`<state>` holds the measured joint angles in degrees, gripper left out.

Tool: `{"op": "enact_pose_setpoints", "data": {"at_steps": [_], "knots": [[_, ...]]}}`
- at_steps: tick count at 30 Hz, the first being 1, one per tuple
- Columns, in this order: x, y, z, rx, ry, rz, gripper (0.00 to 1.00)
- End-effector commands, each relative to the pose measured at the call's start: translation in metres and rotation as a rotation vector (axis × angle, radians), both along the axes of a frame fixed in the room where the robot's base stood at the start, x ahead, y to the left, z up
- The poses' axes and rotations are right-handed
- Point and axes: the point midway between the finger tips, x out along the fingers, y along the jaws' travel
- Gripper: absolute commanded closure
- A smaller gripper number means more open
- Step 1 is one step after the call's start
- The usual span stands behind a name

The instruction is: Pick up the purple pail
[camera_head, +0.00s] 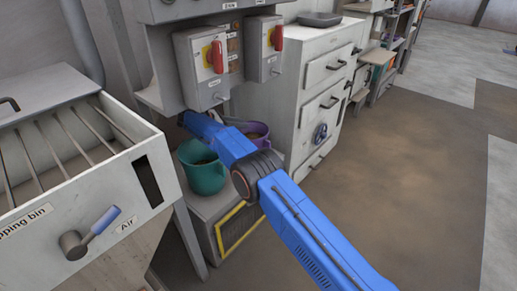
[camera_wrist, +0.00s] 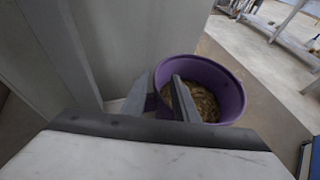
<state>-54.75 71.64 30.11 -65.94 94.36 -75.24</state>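The purple pail (camera_wrist: 232,92) holds brown pellets and stands upright in the wrist view, right of centre. It also shows in the head view (camera_head: 263,142), partly hidden behind my blue arm. My gripper (camera_wrist: 160,92) is open at the pail's left side. Its right finger reaches over the inside of the pail, and its left finger is outside. The purple wall shows between the fingers; I cannot tell whether either finger touches it. The fingers are not clearly visible in the head view.
A teal pail (camera_head: 203,178) stands beside my arm on a low stand (camera_head: 203,207). Above are control boxes with red handles (camera_head: 217,57). A tipping bin (camera_head: 110,190) is at left and a white drawer cabinet (camera_head: 318,75) behind. Open floor (camera_head: 410,150) lies right.

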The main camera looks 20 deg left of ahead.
Motion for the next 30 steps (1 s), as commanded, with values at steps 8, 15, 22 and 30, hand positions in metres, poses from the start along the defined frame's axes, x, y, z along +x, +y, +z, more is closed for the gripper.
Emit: {"op": "enact_pose_setpoints", "data": {"at_steps": [8,15,22,30], "knots": [[0.0002,0.0016,-0.0050,-0.002,0.003,0.002,0.73],[0.0003,0.0016,-0.0048,-0.002,0.003,0.002,1.00],[0.0001,0.0016,-0.0048,-0.002,0.003,0.002,1.00],[0.0017,-0.0022,-0.0004,-0.002,0.004,0.001,1.00]]}}
